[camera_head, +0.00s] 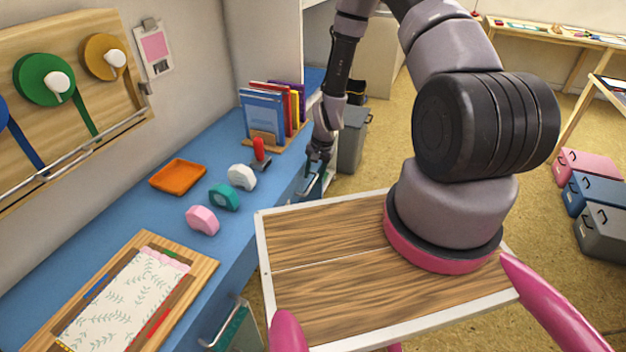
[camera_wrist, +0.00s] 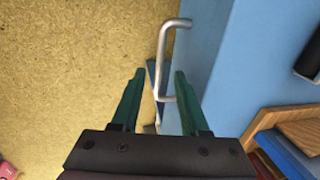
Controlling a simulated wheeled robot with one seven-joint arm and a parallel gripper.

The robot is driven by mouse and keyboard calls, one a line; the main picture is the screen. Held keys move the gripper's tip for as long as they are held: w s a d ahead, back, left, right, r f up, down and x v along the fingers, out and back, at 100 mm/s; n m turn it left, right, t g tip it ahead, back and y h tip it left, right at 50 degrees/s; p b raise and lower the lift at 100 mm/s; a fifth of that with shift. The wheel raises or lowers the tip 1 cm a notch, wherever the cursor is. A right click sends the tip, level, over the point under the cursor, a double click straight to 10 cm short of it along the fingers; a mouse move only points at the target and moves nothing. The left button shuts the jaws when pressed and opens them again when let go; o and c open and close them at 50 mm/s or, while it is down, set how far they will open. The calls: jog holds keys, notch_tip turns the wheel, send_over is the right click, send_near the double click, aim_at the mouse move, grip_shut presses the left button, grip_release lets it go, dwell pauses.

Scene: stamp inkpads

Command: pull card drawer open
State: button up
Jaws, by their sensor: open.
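A silver bar handle (camera_wrist: 163,55) stands out from the side of the blue-topped desk in the wrist view. My gripper (camera_wrist: 159,74) has two green fingers, spread apart, with the lower part of the handle in the gap between them. I cannot tell whether either finger touches it. In the head view my gripper (camera_head: 316,160) is low at the desk's far front edge, beside a handle (camera_head: 312,187). The drawer front there is mostly hidden, so I cannot tell how far it stands out. Another handle (camera_head: 221,324) is on the near desk front.
The blue desk top (camera_head: 110,205) bears an orange tray (camera_head: 178,175), tape dispensers (camera_head: 202,220), a red-handled stamp (camera_head: 259,150), a book rack (camera_head: 266,137) and a wooden board (camera_head: 199,275). A grey bin (camera_head: 352,140) stands on the floor beyond my gripper.

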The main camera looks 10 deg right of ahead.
jog(key=shift+w+a+f, duration=0.1)
jog(key=shift+f, duration=0.55)
jog(key=shift+w+a+f, duration=0.1)
jog(key=shift+f, duration=0.5)
grip_shut()
dwell(0.5)
